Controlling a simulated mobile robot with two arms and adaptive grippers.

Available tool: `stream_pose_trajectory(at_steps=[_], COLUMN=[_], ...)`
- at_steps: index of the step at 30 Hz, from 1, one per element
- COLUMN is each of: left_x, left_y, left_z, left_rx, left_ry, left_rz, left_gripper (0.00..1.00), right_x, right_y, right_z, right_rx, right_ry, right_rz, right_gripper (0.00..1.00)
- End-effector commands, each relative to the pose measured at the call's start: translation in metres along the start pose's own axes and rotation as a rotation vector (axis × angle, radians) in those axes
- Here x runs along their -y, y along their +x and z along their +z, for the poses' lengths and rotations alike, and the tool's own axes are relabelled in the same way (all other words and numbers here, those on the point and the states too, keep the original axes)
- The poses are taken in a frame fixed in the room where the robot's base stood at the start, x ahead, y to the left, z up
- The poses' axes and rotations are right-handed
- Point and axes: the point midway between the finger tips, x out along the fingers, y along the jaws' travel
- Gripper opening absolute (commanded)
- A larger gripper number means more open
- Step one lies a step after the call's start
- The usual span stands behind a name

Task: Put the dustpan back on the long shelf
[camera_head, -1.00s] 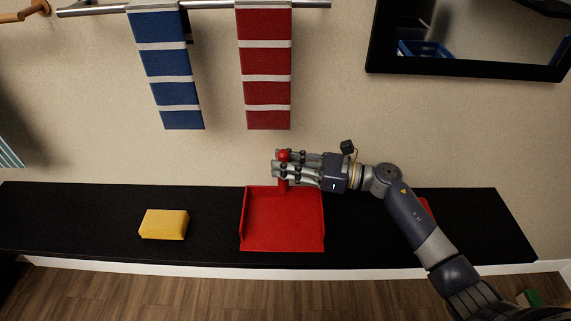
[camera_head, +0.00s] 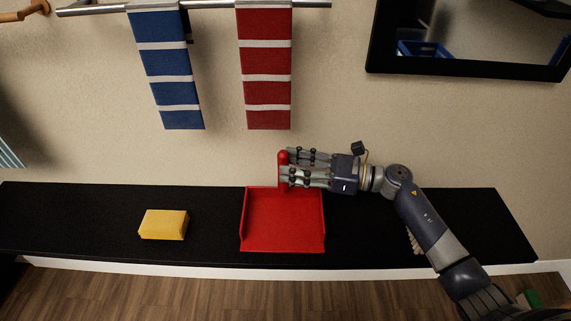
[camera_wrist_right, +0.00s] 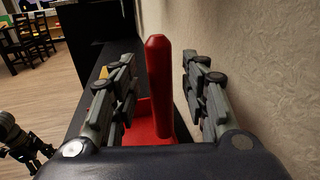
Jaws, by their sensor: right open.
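The red dustpan (camera_head: 283,225) lies on the long black shelf (camera_head: 70,215), its tray toward the front edge and its handle toward the wall. The handle also stands up between the fingers in the right wrist view (camera_wrist_right: 158,85). My right gripper (camera_head: 285,168) is open around the handle, one finger on each side, with gaps visible in the right wrist view. The fingers hide part of the handle in the head view. My left gripper does not show in the head view.
A yellow sponge-like block (camera_head: 163,224) lies on the shelf left of the dustpan. A brush-like thing (camera_head: 413,241) is partly hidden behind my right arm. Blue (camera_head: 168,70) and red (camera_head: 264,70) striped towels hang above. The shelf's left part is clear.

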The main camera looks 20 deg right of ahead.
Motion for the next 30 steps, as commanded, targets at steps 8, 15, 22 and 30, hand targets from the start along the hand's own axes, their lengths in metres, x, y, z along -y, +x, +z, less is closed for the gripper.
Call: stream_pose_trajectory(at_steps=[8,15,22,30], left_x=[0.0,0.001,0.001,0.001], left_y=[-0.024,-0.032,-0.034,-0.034], left_z=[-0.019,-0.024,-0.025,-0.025], left_rx=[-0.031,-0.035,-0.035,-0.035], left_ry=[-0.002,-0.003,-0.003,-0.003], left_rz=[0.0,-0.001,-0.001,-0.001], left_gripper=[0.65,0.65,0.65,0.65], right_x=[0.0,-0.001,0.0,0.0], right_y=[-0.063,-0.093,-0.098,-0.097], right_z=[-0.002,-0.001,0.0,0.0], right_rx=[-0.004,-0.001,0.0,0.0], right_ry=[0.0,0.002,0.0,0.0], right_rz=[-0.001,0.001,0.001,0.001], right_gripper=[0.42,0.42,0.42,0.42])
